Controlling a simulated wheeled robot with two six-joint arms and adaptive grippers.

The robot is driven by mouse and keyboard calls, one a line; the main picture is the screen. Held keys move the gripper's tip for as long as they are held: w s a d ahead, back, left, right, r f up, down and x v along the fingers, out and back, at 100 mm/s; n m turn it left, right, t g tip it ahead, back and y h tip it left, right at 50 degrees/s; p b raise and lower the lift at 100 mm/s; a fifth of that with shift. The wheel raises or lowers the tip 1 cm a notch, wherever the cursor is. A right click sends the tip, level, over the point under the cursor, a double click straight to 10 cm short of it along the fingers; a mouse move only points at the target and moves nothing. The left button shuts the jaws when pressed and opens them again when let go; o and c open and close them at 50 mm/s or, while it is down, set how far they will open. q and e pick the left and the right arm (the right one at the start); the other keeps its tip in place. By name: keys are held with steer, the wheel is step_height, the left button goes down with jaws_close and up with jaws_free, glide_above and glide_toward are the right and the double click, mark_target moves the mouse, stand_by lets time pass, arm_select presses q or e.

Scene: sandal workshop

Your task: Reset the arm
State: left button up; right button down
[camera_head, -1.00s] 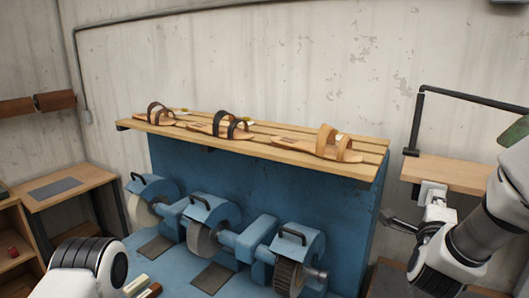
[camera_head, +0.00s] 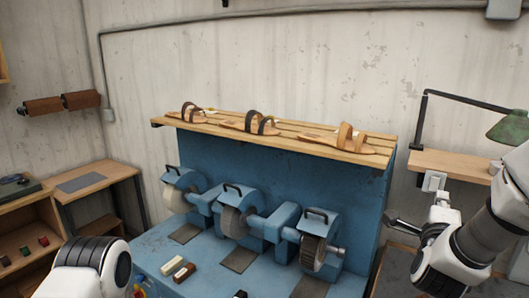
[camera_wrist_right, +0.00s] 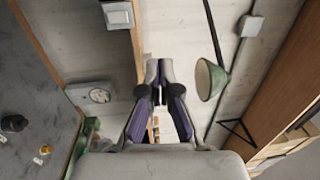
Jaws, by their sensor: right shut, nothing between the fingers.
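My right arm comes in from the right in the head view. Its gripper (camera_head: 397,223) points left, beside the right end of the blue grinding machine, with dark fingers. In the right wrist view the fingers (camera_wrist_right: 158,72) are together at the tips, with nothing held between them. A rounded white and black part of my left arm shows at the lower left of the head view; the left gripper is out of frame.
Several sandals, including a tan one (camera_head: 346,143), sit on a slatted wooden shelf (camera_head: 205,123) above the blue grinding machine (camera_head: 365,200). A green lamp (camera_head: 508,128) stands at right. A wooden desk (camera_head: 110,172) is at left. Two blocks (camera_head: 178,268) lie on the machine's front.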

step_height(320, 180, down, 15)
steer(key=a+n+g+y, duration=0.2)
steer(key=a+n+y, duration=0.15)
steer(key=n, duration=0.25)
steer(key=s+a+f+n+g+y, duration=0.25)
steer(key=s+f+n, duration=0.2)
steer(key=f, duration=0.45)
steer(key=s+a+f+n+g+y, duration=0.1)
steer(key=s+f+n+g, duration=0.25)
steer(key=s+f, duration=0.45)
steer(key=s+a+f+n+g+y, duration=0.1)
steer(key=s+a+f+n+g, duration=0.3)
steer(key=s+f, duration=0.55)
steer(key=s+a+f+n+g+y, duration=0.15)
steer(key=s+f+n+g, duration=0.4)
steer(key=s, duration=0.75)
arm_select(q)
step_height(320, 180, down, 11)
steer(key=b, duration=1.1)
arm_select(e)
step_height(320, 180, down, 12)
steer(key=t, duration=0.1)
steer(key=shift+w+d+f, duration=0.2)
steer(key=shift+w+d, duration=0.05)
steer(key=shift+w, duration=0.15)
